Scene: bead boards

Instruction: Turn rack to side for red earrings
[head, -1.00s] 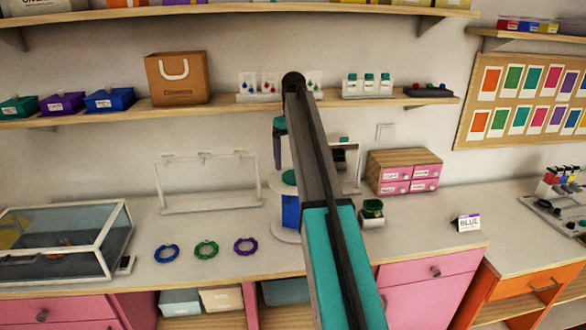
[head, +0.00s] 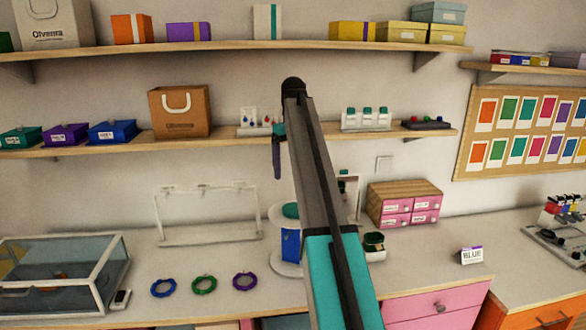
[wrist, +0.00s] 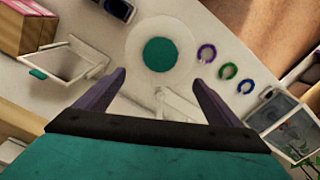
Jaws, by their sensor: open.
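A round stand, which looks like the rack, has a teal top (head: 291,210), a blue side panel (head: 290,243) and a white round base. My arm hides its right part in the head view. The wrist view shows the teal top (wrist: 161,54) from above, over the white base. My gripper (wrist: 158,78) is open and empty, with its purple fingers apart, above the stand. One purple finger (head: 277,156) shows left of my arm in the head view. Small cards with blue and red drop earrings (head: 254,121) stand on the shelf; I cannot see red earrings on the stand.
A clear-framed stand (head: 206,238) is left of the round stand. Blue, green and purple (head: 245,281) bracelets lie in front. A glass case (head: 60,275) is at the left, a pink-drawer box (head: 404,205) at the right. The shelf (head: 90,144) runs behind.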

